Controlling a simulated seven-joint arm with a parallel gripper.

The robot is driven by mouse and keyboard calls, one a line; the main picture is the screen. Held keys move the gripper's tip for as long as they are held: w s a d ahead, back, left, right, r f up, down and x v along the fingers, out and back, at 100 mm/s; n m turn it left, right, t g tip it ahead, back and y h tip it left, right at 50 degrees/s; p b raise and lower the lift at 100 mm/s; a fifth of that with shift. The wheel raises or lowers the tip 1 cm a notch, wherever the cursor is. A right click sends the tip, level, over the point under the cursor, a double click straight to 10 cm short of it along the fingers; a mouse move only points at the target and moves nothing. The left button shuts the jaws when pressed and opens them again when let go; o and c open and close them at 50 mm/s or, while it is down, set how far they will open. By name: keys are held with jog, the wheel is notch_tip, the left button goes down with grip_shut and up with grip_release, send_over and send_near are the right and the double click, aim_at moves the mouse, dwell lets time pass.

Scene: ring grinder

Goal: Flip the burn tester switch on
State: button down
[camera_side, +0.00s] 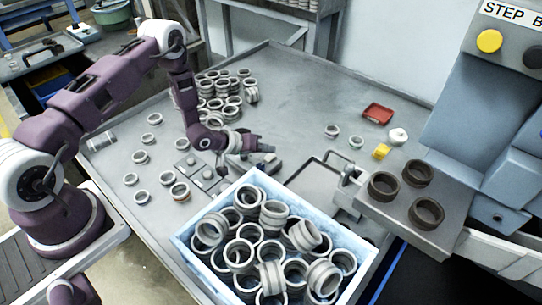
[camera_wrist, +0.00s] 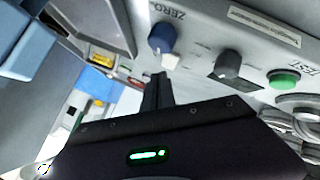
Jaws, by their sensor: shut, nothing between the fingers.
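The likely burn tester is a grey control panel (camera_wrist: 205,35), close ahead in the wrist view. It has a blue knob (camera_wrist: 161,37) by the word ZERO, a dark knob (camera_wrist: 229,64) on a dark plate, and a green button (camera_wrist: 284,79) by the word TEST. I cannot tell which control is the switch. My gripper (camera_wrist: 157,88) is shut and empty, its fingertips just below the blue knob; I cannot tell whether they touch the panel. In the side view my gripper (camera_side: 268,148) is low over the grey table, beside a grey box with small knobs (camera_side: 203,172).
A pale blue crate (camera_side: 355,245) full of metal rings stands in front of my gripper. Piled rings (camera_side: 222,88) lie behind my wrist. Dark rings (camera_side: 420,173) sit on a machine ledge at right. A red tray (camera_side: 378,113) lies farther back; the table's back middle is clear.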

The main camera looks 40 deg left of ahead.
dwell(0.4)
jog(key=shift+w+f, duration=0.1)
jog(key=shift+f, duration=0.3)
jog(key=shift+f, duration=0.2)
dwell(0.5)
jog(key=shift+r, duration=0.55)
jog(key=shift+s+r, duration=0.25)
jog(key=shift+r, duration=1.05)
jog(key=shift+s+r, duration=0.25)
jog(key=shift+r, duration=1)
